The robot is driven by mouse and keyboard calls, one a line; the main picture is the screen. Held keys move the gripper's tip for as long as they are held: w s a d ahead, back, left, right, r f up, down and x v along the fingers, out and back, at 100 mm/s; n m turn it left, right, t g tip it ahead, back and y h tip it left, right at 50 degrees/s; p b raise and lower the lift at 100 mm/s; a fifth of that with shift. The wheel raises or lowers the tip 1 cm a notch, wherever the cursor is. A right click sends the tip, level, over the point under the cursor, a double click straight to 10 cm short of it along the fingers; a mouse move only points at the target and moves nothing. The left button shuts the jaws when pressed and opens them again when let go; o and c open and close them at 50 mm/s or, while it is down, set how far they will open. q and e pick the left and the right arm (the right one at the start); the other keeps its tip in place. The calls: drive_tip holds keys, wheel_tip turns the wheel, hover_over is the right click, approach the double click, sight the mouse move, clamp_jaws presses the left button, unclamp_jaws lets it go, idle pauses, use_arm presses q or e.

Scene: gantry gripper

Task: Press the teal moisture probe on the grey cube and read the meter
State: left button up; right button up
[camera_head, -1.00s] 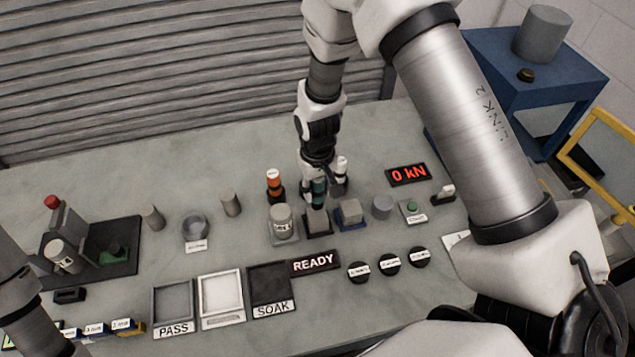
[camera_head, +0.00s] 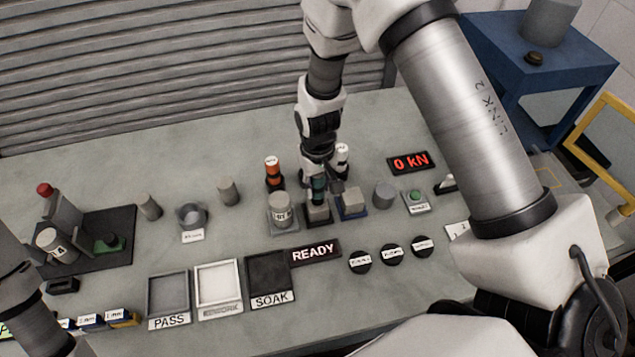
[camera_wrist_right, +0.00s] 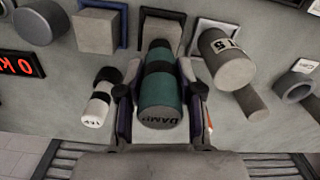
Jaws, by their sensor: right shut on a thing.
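My right gripper (camera_head: 319,184) is shut on the teal moisture probe (camera_head: 318,190), which points down with its tip at the grey cube (camera_head: 318,212). The cube sits on a dark pad. In the right wrist view the probe (camera_wrist_right: 162,100), marked DAMP, is between the two fingers (camera_wrist_right: 160,98), and the cube (camera_wrist_right: 161,34) is just beyond its tip. I cannot tell whether tip and cube touch. A dark display (camera_head: 315,252) reads READY. Part of my left arm shows at the left edge; its gripper is out of view.
Another grey cube (camera_head: 352,200) on a blue pad stands right of the probe. A labelled cylinder (camera_head: 281,210) and an orange-and-black probe (camera_head: 273,172) stand left of it. A red display (camera_head: 410,161) reads 0 kN. Trays marked PASS (camera_head: 169,298) and SOAK (camera_head: 270,279) lie in front.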

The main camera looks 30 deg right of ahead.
drive_tip(key=shift+f, duration=0.5)
idle(1.3)
drive_tip(key=shift+s, duration=0.1)
wheel_tip(320, 180, up, 7)
drive_tip(key=p, duration=0.6)
idle(0.4)
idle(0.8)
